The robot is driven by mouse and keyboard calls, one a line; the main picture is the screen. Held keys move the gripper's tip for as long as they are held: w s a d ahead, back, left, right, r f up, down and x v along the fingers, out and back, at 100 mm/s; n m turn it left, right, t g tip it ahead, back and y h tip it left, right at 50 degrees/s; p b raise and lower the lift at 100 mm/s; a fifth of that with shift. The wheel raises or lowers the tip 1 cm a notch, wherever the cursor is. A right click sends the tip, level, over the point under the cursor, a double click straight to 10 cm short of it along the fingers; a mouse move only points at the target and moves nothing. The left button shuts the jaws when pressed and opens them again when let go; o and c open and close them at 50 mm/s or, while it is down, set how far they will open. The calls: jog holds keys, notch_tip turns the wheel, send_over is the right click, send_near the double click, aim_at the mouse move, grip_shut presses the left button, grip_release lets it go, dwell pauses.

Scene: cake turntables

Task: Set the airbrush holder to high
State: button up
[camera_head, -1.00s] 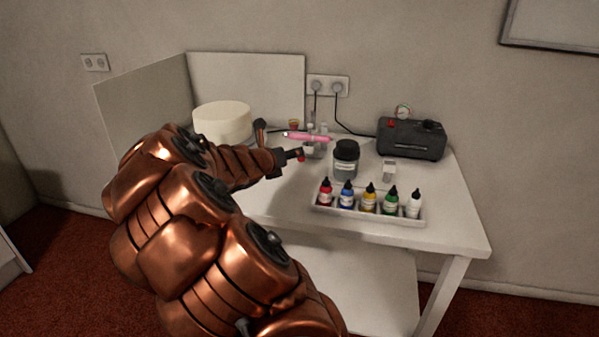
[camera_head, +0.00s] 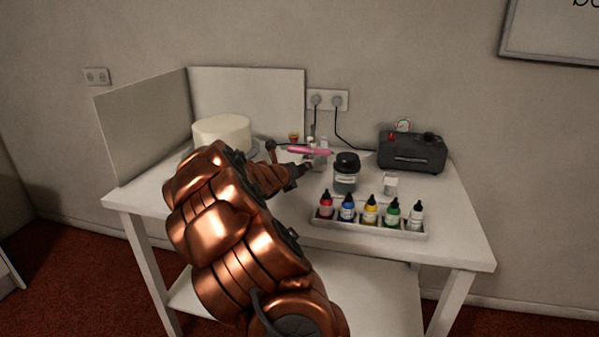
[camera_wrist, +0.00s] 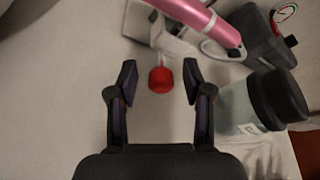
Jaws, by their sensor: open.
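The pink airbrush (camera_head: 310,151) rests in its holder near the back middle of the table. It crosses the top of the wrist view (camera_wrist: 205,17). Under it in the wrist view is a pale holder base (camera_wrist: 140,22) with a red knob (camera_wrist: 161,80) at its near side. My gripper (camera_wrist: 160,82) is open, its two fingers on either side of the red knob with gaps at both sides. I cannot tell how far the knob is below the fingertips. In the head view my gripper (camera_head: 306,167) is small, just in front of the airbrush. The holder's setting cannot be read.
A dark-lidded jar (camera_head: 346,172) stands close to the right of my gripper. A tray (camera_head: 372,229) of several colour bottles lies in front. A black compressor (camera_head: 411,152) with a gauge is at the back right. A white cake (camera_head: 222,134) stands at left.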

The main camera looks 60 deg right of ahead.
grip_shut()
dwell(0.5)
